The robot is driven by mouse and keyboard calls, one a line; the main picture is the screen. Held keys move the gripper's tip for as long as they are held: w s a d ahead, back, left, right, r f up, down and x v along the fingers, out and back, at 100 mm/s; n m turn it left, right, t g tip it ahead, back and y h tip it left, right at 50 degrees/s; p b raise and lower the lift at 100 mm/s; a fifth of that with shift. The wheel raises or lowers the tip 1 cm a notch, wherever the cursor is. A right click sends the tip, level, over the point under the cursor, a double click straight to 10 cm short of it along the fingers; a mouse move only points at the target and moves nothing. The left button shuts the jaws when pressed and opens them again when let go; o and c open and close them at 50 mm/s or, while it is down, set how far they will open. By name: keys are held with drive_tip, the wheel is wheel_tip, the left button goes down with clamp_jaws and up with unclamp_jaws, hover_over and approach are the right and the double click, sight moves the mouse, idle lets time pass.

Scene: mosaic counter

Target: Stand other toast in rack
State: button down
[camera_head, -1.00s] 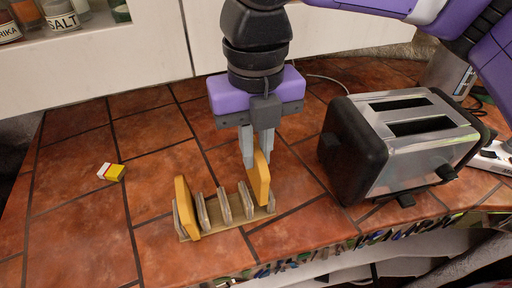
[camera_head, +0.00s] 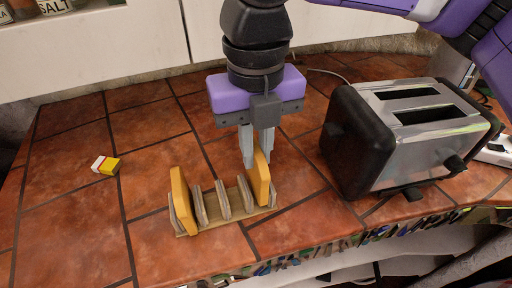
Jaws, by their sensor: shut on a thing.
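The wooden toast rack (camera_head: 233,214) stands on the tiled counter in the head view, with several upright dividers. One toast slice (camera_head: 181,199) stands in its left end slot, leaning slightly. The other toast slice (camera_head: 261,180) is upright at the right end of the rack, between the last dividers. My gripper (camera_head: 258,157) points down from above and is shut on the top of this right slice. The slice's lower edge appears down in the rack; whether it touches the base cannot be told.
A black and chrome toaster (camera_head: 408,135) stands close on the right. A small red, white and yellow box (camera_head: 105,165) lies at left. A salt jar (camera_head: 53,6) is on a shelf at the back left. The counter's mosaic front edge is near the rack.

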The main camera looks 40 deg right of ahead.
drive_tip(key=shift+f+b, duration=0.85)
drive_tip(key=c, duration=1.6)
unclamp_jaws()
drive_tip(key=o, duration=0.5)
drive_tip(key=shift+r, duration=0.1)
wheel_tip(320, 180, up, 8)
drive_tip(key=shift+f, duration=0.15)
